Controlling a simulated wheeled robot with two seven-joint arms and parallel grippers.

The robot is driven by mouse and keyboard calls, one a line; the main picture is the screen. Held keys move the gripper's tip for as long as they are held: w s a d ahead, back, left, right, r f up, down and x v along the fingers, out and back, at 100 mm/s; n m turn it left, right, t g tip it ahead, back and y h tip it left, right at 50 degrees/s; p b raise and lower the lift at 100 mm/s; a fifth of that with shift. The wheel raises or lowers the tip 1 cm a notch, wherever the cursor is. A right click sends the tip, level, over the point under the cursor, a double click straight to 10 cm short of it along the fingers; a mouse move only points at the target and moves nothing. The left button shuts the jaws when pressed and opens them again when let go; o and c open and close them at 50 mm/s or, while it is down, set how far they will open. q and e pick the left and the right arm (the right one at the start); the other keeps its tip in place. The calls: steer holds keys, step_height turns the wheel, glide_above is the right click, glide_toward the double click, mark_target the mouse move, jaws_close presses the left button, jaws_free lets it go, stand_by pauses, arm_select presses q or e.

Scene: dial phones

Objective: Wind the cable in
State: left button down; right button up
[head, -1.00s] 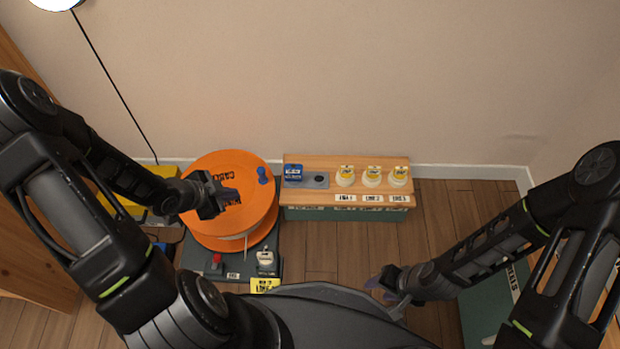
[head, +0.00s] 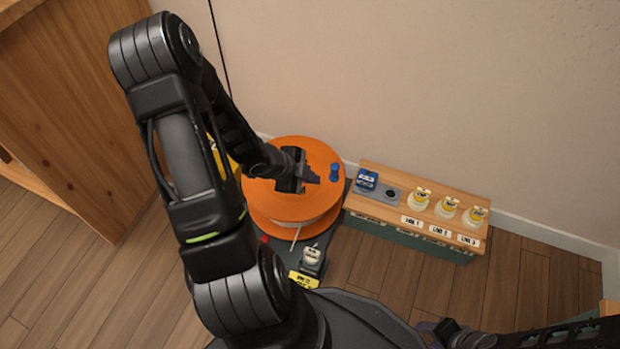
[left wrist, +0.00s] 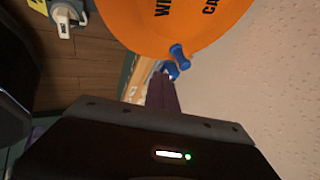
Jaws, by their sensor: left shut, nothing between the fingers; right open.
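The orange cable drum (head: 325,160) lies flat on a dark base beside the wooden shelf. A blue crank knob (head: 334,171) stands up near its right rim. A pale cable end (head: 295,238) hangs at the drum's front side. My left gripper (head: 312,178) is shut and empty, over the drum's top and left of the knob. In the left wrist view the drum (left wrist: 150,22) and the blue knob (left wrist: 179,55) show beyond the fingers, and the knob is apart from them. My right gripper (head: 440,328) is at the bottom edge, open, partly cut off.
A wooden-topped box (head: 400,180) to the right holds a blue block (head: 367,180) and several yellow-topped white pieces (head: 446,207). A white-topped device (head: 312,256) and a yellow label (head: 303,280) sit in front of the drum. A wooden cabinet (head: 85,110) stands at left.

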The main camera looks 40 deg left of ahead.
arm_select(q)
steer(key=b, duration=0.4)
glide_above(324, 197)
step_height(324, 197, down, 6)
steer(key=shift+r, duration=0.1)
steer(key=shift+w+a+r+p, duration=0.2)
steer(key=shift+w+a+p, duration=0.05)
steer(key=shift+w, duration=0.35)
steer(key=shift+w+a+r+p, duration=0.2)
steer(key=shift+w+a+p, duration=0.05)
steer(key=shift+w, duration=0.35)
steer(key=shift+w+a+f, duration=0.1)
steer(key=shift+w+a, duration=0.1)
steer(key=shift+w, duration=0.35)
arm_select(e)
steer(key=shift+w+f, duration=0.2)
steer(key=shift+f, duration=0.8)
steer(key=shift+w+f, duration=0.15)
steer(key=shift+f, duration=0.8)
steer(key=shift+r, duration=0.1)
